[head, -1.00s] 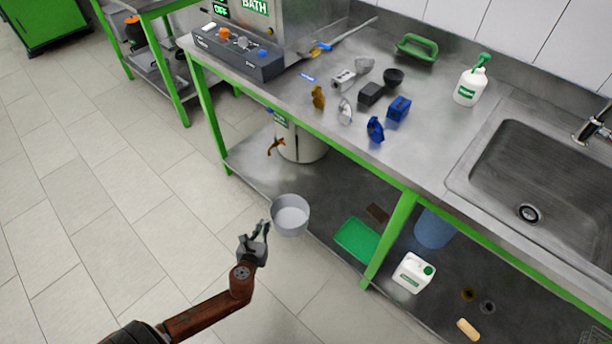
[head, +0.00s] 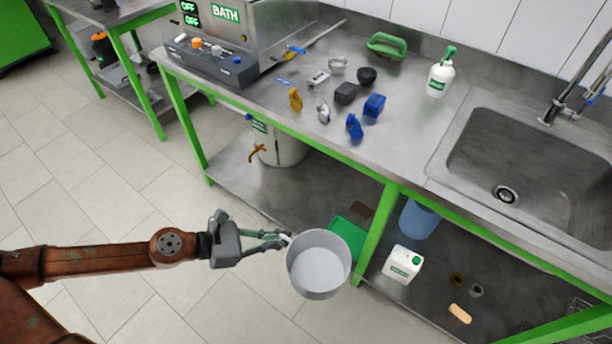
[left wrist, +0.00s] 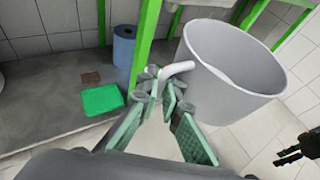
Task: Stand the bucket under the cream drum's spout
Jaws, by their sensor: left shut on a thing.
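The cream drum (head: 285,148) stands on the bench's lower shelf, its upper part hidden by the bench top. Its orange-brown spout (head: 257,152) sticks out on its left. The grey bucket (head: 318,268) is held in front of the bench, right of and nearer than the spout, upright and empty. My left gripper (head: 285,240) is shut on the bucket's light handle (left wrist: 177,69) at its side. The bucket also shows in the left wrist view (left wrist: 235,75). A dark gripper-like shape (left wrist: 290,150), probably my right gripper, is at that view's right edge; its jaws are unclear.
A green bench leg (head: 372,238) stands just right of the bucket. A green tray (head: 347,232), a white canister (head: 402,264) and a blue roll (head: 419,220) are on the lower shelf. Open floor lies left.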

